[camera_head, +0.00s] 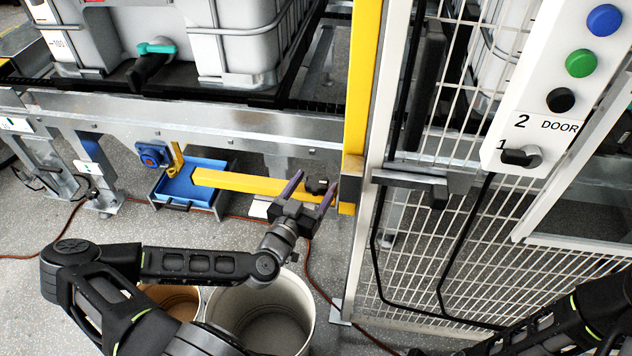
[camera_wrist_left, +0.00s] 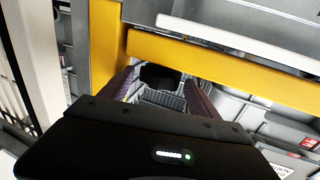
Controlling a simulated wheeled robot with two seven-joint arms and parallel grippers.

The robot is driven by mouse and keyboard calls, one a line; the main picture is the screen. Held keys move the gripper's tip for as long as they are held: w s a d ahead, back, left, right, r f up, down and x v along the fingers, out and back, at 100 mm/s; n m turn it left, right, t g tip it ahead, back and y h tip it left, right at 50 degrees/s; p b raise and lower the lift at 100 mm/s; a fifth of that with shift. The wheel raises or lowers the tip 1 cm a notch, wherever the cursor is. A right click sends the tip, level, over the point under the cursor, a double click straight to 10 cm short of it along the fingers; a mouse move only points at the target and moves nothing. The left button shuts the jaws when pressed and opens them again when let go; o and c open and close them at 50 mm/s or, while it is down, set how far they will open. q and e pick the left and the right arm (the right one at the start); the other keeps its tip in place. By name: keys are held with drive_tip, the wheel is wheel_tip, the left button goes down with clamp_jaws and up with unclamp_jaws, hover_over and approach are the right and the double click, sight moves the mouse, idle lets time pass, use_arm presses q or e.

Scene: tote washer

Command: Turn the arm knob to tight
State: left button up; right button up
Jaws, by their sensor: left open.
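The arm knob (camera_head: 317,187) is a small black round knob by the yellow arm (camera_head: 250,182), near the yellow post. In the left wrist view the dark knob (camera_wrist_left: 160,77) shows just below the yellow bar (camera_wrist_left: 220,55). My left gripper (camera_head: 315,180) is open, with one purple-grey finger on each side of the knob. In the left wrist view its fingers (camera_wrist_left: 160,82) also flank the knob; I cannot tell whether they touch it. The knob's pointer and markings are not readable. My right forearm shows at the lower right; its gripper is out of view.
A white panel (camera_head: 515,120) with blue, green and black buttons and a door switch is at the right, above a mesh fence (camera_head: 440,270). A blue tray (camera_head: 188,184) sits left of the arm. A pale bucket (camera_head: 302,290) stands below my left forearm. The yellow post (camera_head: 361,90) is close beside the gripper.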

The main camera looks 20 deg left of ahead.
use_arm(q)
drive_tip(key=shift+w, duration=0.65)
drive_tip(key=c, duration=1.4)
